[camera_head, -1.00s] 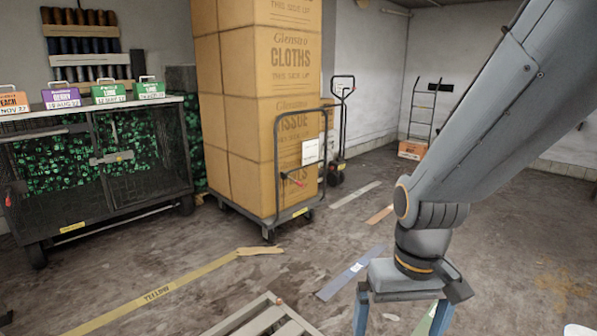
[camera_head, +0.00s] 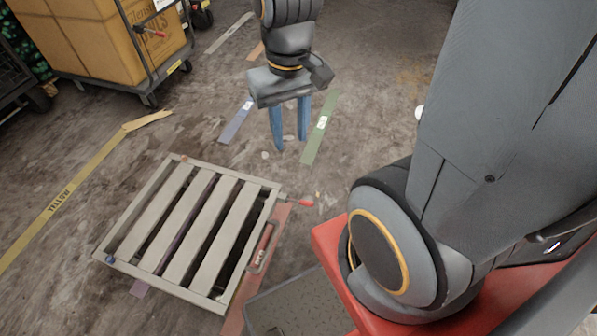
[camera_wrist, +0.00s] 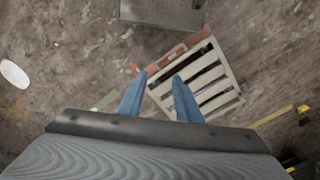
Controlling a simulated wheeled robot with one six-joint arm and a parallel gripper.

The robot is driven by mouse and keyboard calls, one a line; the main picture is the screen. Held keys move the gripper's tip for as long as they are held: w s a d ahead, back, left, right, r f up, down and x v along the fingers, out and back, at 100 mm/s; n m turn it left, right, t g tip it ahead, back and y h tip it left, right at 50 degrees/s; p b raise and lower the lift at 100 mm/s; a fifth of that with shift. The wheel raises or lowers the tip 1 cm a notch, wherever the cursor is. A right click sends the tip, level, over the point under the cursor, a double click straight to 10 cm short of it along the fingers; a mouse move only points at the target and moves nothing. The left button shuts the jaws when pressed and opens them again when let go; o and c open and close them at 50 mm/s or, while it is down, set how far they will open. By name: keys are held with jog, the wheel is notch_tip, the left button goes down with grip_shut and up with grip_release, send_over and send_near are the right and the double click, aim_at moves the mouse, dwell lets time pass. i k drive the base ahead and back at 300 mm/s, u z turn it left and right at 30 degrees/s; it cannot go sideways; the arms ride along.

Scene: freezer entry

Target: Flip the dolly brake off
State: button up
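A low slatted dolly (camera_head: 190,225) with a pale frame sits on the floor at the lower left of the head view. A small lever with a red end (camera_head: 305,202), apparently its brake, sticks out at its right corner. In the wrist view the dolly (camera_wrist: 232,92) is right of my fingers, and the red lever end (camera_wrist: 134,67) shows just left of the left fingertip. My gripper (camera_head: 290,144) points down with its two blue fingers apart and nothing between them. In the head view it appears above and beyond the dolly, apart from the lever.
A cart with cardboard boxes (camera_head: 105,40) stands at the upper left and also has a red lever (camera_head: 150,32). A dark grey plate (camera_head: 300,305) lies beside my red base. Yellow (camera_head: 65,200), blue and green tape marks the floor. Open floor surrounds my gripper.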

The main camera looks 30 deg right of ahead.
aim_at(303, 203)
jog(key=u, duration=0.5)
jog(key=k, duration=1.2)
jog(key=i, duration=0.65)
jog(key=z, duration=0.3)
